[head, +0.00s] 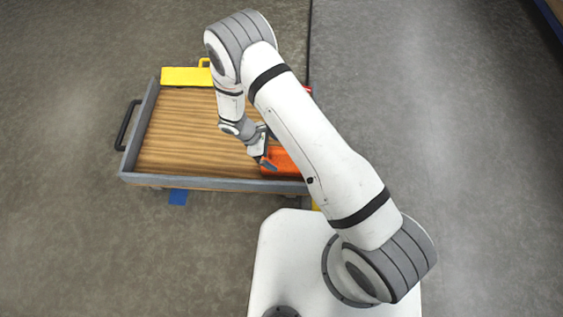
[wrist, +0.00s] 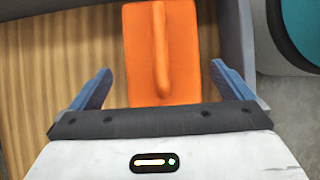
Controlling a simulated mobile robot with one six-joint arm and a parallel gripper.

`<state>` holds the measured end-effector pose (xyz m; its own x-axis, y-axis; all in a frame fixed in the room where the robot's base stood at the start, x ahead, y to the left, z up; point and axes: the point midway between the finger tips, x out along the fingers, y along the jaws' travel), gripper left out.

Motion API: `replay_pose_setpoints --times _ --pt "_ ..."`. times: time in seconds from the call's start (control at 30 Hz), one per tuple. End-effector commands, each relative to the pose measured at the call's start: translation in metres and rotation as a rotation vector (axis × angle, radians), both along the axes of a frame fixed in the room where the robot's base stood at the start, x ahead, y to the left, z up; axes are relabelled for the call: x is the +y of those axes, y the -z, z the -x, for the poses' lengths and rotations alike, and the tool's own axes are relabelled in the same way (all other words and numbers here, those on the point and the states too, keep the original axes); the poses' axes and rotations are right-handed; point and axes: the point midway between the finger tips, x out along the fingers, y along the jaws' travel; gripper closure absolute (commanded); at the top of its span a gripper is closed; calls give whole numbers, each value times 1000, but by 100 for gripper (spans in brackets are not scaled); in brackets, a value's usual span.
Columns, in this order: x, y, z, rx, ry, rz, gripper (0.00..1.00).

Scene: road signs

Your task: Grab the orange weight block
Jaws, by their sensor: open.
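The orange weight block (head: 281,163) sits in the near right part of a wood-floored tray (head: 160,181) with grey rims. My arm hides some of it in the head view. In the wrist view the orange block (wrist: 179,70) has a raised ridge along its top and lies ahead of and between the fingers. My gripper (wrist: 165,85) is open, with one blue finger to the left and one to the right of the block, both apart from it. In the head view my gripper (head: 262,158) is at the block's left end.
A yellow block (head: 186,77) is at the tray's far left corner. A black handle (head: 127,125) sticks out from the tray's left side. In the wrist view the grey tray rim (wrist: 237,45) runs close to the right of the block. The tray's left floor is clear.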

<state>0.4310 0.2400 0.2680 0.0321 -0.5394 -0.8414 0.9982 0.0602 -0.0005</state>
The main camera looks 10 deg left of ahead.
Motion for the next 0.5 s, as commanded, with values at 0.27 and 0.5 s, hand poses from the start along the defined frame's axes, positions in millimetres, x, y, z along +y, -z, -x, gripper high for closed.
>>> replay_pose_setpoints --times 0.27,0.5 --pt "-16 33 2 2 2 1 0" --pt "-28 47 1 -1 1 0 0"
